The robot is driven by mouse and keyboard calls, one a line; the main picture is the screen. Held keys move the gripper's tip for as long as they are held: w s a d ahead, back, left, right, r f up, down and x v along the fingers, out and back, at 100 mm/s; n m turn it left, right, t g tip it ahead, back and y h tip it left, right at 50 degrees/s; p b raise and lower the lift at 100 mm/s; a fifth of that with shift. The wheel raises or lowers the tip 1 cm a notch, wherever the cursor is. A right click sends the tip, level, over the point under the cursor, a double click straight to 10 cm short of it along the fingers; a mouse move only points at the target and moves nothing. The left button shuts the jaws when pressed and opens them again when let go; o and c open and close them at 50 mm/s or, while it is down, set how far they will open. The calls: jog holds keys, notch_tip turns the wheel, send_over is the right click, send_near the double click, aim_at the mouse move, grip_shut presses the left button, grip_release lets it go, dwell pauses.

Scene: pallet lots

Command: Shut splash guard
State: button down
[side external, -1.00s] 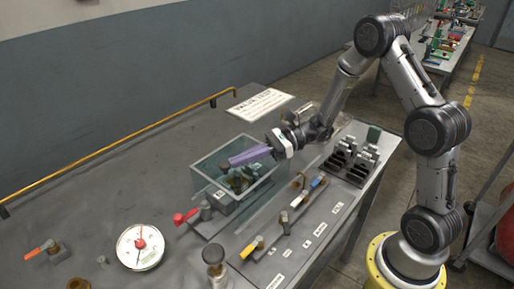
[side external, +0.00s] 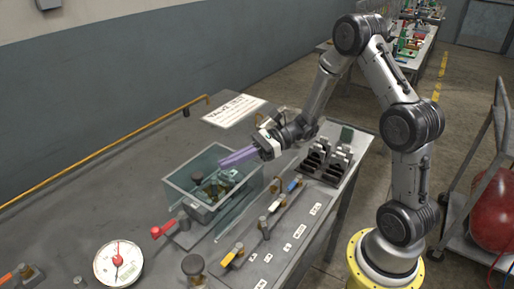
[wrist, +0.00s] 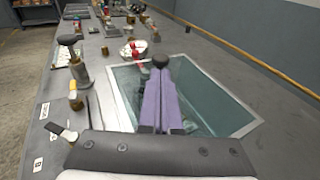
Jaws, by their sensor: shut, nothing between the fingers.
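The splash guard (side external: 184,192) is a clear greenish box on the bench. Its top looks open, and fittings show inside it. A faint clear panel (side external: 238,213) extends from its near right side; its exact angle is hard to tell. In the wrist view the guard's pale rim (wrist: 118,95) frames the teal inside. My gripper (side external: 224,162) has long purple fingers, pressed together and empty. They reach over the box's right rim, with the tips above the opening. In the wrist view the fingers (wrist: 158,80) hide part of the box; contact with it cannot be told.
A red-handled valve (side external: 170,227) stands left of the guard, with a dial gauge (side external: 118,263) further left. A row of small valves (side external: 265,225) runs along the near edge. A black rack (side external: 325,162) is at right. The bench's back left is clear.

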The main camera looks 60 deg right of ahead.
jog(key=v, duration=0.9)
jog(key=s+a+r+n+g, duration=0.4)
jog(key=a+r+n, duration=0.25)
jog(key=a, duration=0.25)
jog(key=s+a+r+n+g+h, duration=0.25)
jog(key=s+a+n+h, duration=0.3)
jog(key=s, duration=0.35)
jog(key=s+d+f+n+t+h, duration=0.1)
jog(key=s+d+n+t+h, duration=0.1)
jog(key=s+d+n+h, duration=0.35)
jog(key=d+n+t+h, duration=0.1)
jog(key=d+n, duration=0.1)
jog(key=d+n+t+h, duration=0.1)
jog(key=n, duration=0.1)
jog(key=s+d+n+t+h, duration=0.1)
jog(key=d+n, duration=0.1)
jog(key=shift+d+f, duration=0.3)
jog(key=shift+f, duration=0.05)
